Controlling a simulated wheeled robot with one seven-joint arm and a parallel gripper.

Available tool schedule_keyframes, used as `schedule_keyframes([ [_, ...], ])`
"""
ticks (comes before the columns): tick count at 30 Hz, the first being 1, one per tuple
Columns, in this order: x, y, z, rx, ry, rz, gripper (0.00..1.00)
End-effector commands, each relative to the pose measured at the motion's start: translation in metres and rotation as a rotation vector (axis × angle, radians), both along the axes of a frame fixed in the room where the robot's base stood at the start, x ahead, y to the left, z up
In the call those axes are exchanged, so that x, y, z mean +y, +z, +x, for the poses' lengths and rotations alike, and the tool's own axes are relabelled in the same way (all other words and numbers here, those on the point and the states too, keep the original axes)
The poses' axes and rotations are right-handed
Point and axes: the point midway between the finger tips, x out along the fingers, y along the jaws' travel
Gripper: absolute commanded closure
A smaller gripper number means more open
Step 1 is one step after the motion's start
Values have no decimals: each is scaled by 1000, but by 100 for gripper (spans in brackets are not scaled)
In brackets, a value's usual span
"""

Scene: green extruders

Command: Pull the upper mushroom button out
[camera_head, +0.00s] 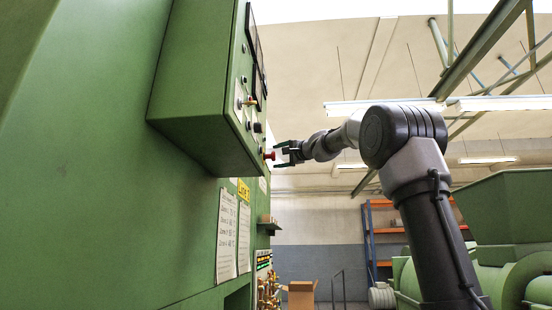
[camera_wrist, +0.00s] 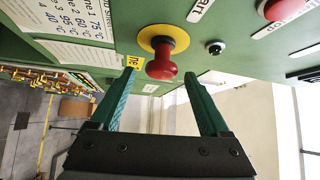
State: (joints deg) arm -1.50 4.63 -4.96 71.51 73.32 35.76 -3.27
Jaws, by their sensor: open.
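A red mushroom button (camera_wrist: 162,66) on a yellow disc sticks out of the green panel in the wrist view. It also shows in the head view (camera_head: 269,155), low on the green control box. My gripper (camera_wrist: 160,78) is open, with one green finger on each side of this button's line. The fingertips are close to the panel, and I cannot tell whether they touch the button. In the head view my gripper (camera_head: 279,155) is right at this button. A second red button (camera_wrist: 280,9) is partly cut off at the wrist view's upper right.
A small black switch (camera_wrist: 215,47) sits beside the yellow disc. The green control box (camera_head: 200,90) overhangs a wall with paper sheets (camera_head: 227,235) and a yellow label (camera_head: 243,190). Free air lies right of the box around my arm.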

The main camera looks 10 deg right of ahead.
Motion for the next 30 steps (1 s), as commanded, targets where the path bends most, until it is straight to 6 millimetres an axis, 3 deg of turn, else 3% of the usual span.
schedule_keyframes([
  [6, -21, -6, -42, 0, -1, 0, 20],
  [12, -36, -10, -70, 0, -1, 0, 20],
  [18, -41, -13, -80, 0, 0, -1, 20],
  [30, -42, -13, -80, 0, 1, 0, 20],
])
